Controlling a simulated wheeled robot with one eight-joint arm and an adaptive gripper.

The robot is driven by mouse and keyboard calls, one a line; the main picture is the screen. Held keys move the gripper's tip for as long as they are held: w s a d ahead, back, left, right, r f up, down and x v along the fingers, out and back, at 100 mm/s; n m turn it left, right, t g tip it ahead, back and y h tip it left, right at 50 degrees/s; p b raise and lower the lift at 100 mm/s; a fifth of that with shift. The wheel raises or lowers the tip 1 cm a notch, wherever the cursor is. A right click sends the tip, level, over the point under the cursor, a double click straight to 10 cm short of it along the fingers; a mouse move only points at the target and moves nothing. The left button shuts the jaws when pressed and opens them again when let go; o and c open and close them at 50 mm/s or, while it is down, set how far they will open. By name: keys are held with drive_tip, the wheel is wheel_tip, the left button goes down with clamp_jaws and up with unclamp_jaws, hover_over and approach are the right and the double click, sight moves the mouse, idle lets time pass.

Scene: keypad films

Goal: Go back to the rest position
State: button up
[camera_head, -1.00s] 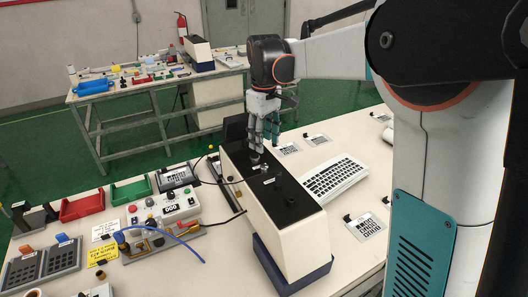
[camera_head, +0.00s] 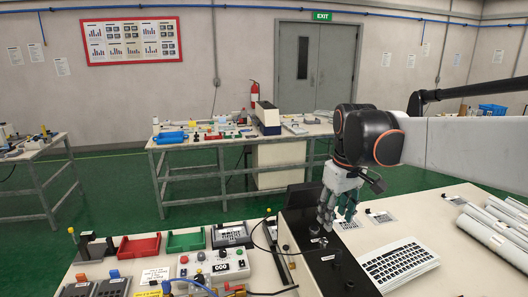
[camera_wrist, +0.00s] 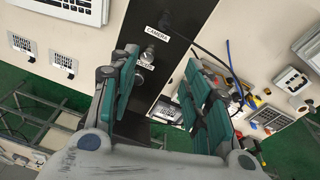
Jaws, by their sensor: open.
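My gripper (camera_head: 336,207) hangs from my arm above the far part of the black-topped machine (camera_head: 345,268) on the near table. In the wrist view my gripper (camera_wrist: 163,80) shows its two teal-padded fingers spread apart with nothing between them. Below the fingers lies the black top of the machine (camera_wrist: 124,42), with a CAMERA label (camera_wrist: 158,33) and several metal knobs. In the head view the fingertips appear near a small knob on the black top; whether they touch it I cannot tell.
A white keyboard (camera_head: 398,262) lies right of the machine, with keypad films beside it. White rolls (camera_head: 495,236) lie at the right. A button box (camera_head: 213,263), a red bin (camera_head: 138,247) and a green bin (camera_head: 186,240) stand left. Another table (camera_head: 215,142) stands behind.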

drive_tip(key=s+f+m+t+b, duration=0.1)
drive_tip(key=s+f, duration=0.3)
drive_tip(key=s, duration=0.6)
drive_tip(key=s+f+m+t+b, duration=0.1)
drive_tip(key=s+f+m+t, duration=0.2)
drive_tip(key=s, duration=0.7)
drive_tip(key=shift+s+f+m+t, duration=0.3)
drive_tip(key=shift+f+t, duration=0.5)
drive_tip(key=shift+f, duration=0.15)
wheel_tip(320, 180, up, 9)
drive_tip(key=n+g+p, duration=0.6)
drive_tip(key=g+p, duration=0.1)
drive_tip(key=p, duration=0.3)
hover_over(323, 241)
wheel_tip(323, 241, down, 14)
drive_tip(key=shift+w+r+b, duration=0.1)
drive_tip(key=shift+r+b, duration=0.05)
drive_tip(key=shift+b, duration=0.8)
